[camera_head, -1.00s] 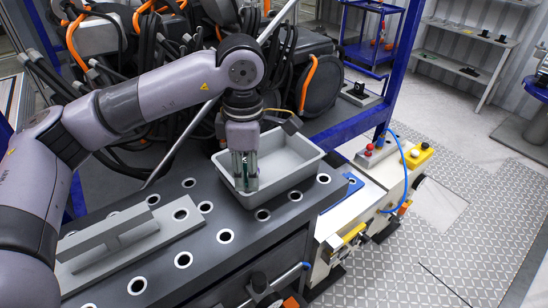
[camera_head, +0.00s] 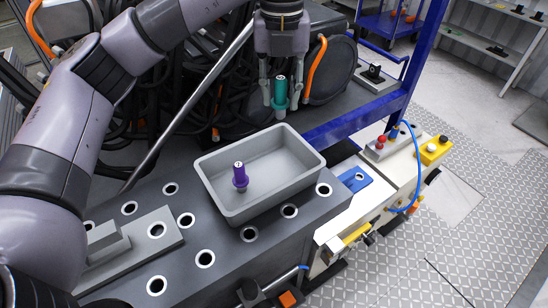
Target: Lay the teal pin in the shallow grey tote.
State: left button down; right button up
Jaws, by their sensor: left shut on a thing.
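The teal pin (camera_head: 280,92) is upright between the fingers of my left gripper (camera_head: 280,98), which is shut on it. They are above and behind the far rim of the shallow grey tote (camera_head: 285,183). The tote stands on the dark bench top with holes. A purple pin (camera_head: 240,176) stands upright inside the tote, towards its left side. The rest of the tote floor is bare.
The dark bench top (camera_head: 218,232) has several white-ringed holes. A grey block with a raised bar (camera_head: 110,245) lies at the left. A blue plate (camera_head: 354,179) is right of the tote. Black cables and a blue frame post (camera_head: 425,60) stand behind.

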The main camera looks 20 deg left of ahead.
aim_at(279, 101)
pick_arm(q)
notch_tip(279, 101, down, 5)
jog(key=shift+s+a+r+p, duration=0.1)
jog(key=shift+s+r+p, duration=0.05)
jog(key=shift+p, duration=0.5)
notch_tip(279, 101, down, 11)
jog(key=p, duration=0.3)
jog(key=shift+w+f, duration=0.2)
jog(key=shift+f, duration=0.35)
jog(key=c, duration=1.7)
grip_release()
jog(key=shift+f, duration=0.1)
jog(key=o, duration=0.5)
pick_arm(e)
notch_tip(279, 101, up, 4)
jog(key=shift+a+r, duration=0.1)
jog(key=shift+r, duration=0.1)
